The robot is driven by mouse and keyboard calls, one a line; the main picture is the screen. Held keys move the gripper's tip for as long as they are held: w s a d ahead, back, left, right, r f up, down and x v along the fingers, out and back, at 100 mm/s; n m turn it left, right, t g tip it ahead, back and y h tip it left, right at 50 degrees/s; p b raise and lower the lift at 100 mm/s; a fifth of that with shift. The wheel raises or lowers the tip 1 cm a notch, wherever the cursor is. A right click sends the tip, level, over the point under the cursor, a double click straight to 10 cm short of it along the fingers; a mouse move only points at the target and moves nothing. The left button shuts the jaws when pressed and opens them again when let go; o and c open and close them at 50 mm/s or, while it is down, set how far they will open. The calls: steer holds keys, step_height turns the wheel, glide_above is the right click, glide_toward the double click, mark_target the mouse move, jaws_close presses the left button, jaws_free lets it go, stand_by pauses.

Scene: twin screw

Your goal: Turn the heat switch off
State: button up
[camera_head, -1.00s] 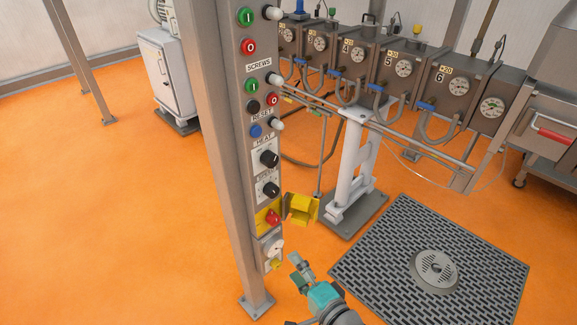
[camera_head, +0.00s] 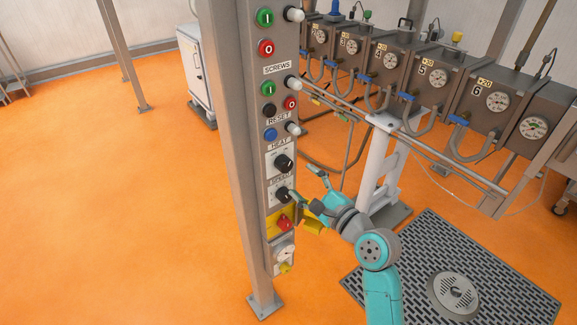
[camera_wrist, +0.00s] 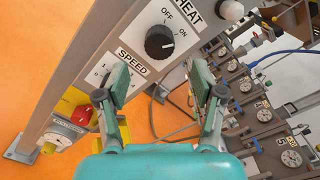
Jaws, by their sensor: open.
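The heat switch is a black rotary knob (camera_head: 284,163) on a white plate under the HEAT label, on the grey control post. In the wrist view the heat knob (camera_wrist: 160,42) sits just beyond the fingertips, with OFF and ON labels and a white mark on its right side. My gripper (camera_head: 308,186) is open and empty, to the right of the post at about the height of the speed knob (camera_head: 282,194). In the wrist view my fingers (camera_wrist: 159,84) are spread wide, apart from the heat knob. The left finger overlaps the speed plate and hides its knob.
Below are a red switch (camera_head: 284,223) on yellow and a white dial (camera_head: 284,252). Above are the blue reset button (camera_head: 270,134) and several other buttons. Machine barrels with gauges (camera_head: 437,78) stand behind at right.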

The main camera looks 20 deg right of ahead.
mark_target(287, 167)
steer(key=x, duration=0.7)
steer(key=shift+w+a, duration=0.15)
steer(key=shift+w, duration=0.2)
steer(key=shift+f, duration=0.1)
steer(key=c, duration=1.1)
